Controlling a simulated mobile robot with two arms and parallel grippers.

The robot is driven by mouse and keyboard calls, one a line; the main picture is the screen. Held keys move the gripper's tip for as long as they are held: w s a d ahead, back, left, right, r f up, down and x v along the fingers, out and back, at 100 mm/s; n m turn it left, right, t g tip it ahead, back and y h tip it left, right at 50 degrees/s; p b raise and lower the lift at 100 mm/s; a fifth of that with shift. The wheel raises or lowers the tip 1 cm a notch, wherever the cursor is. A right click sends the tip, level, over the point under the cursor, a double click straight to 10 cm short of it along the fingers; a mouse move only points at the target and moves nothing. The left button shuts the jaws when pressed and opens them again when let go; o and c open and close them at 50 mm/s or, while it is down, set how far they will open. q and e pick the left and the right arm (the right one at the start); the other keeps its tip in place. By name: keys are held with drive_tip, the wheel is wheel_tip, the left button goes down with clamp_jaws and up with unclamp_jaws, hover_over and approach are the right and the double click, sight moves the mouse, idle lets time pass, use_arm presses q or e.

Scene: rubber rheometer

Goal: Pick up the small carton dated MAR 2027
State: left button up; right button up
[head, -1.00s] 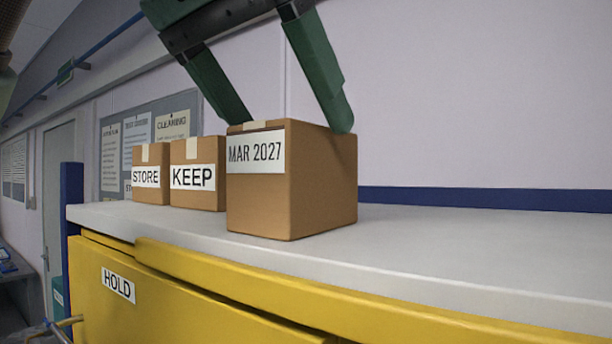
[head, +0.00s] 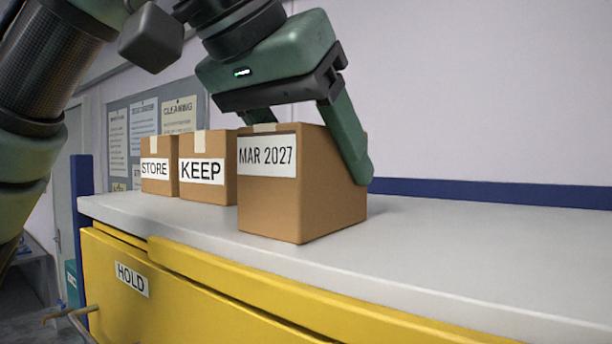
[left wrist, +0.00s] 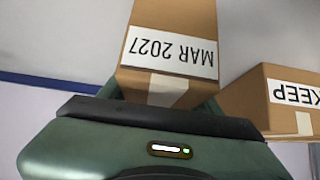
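The small brown carton labelled MAR 2027 (head: 315,195) stands upright on the pale counter top. It also shows in the left wrist view (left wrist: 172,18), its label upside down there. My left gripper (head: 312,160) is low over this carton with its fingers astride it. One finger lies along the carton's right side; the other is mostly hidden behind the carton. In the left wrist view only slivers of the fingers show at the carton's two sides. The gripper looks open; whether its fingers touch the carton is hard to see. My right gripper is not in view.
Cartons labelled KEEP (head: 205,150) and STORE (head: 158,186) stand just left of the MAR 2027 carton. The counter top (head: 470,240) is clear to the right. Its yellow front bears a HOLD label (head: 132,279). A wall with a blue stripe (head: 500,193) runs behind.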

use_arm(q)
clamp_jaws()
drive_tip(key=shift+r, duration=0.1)
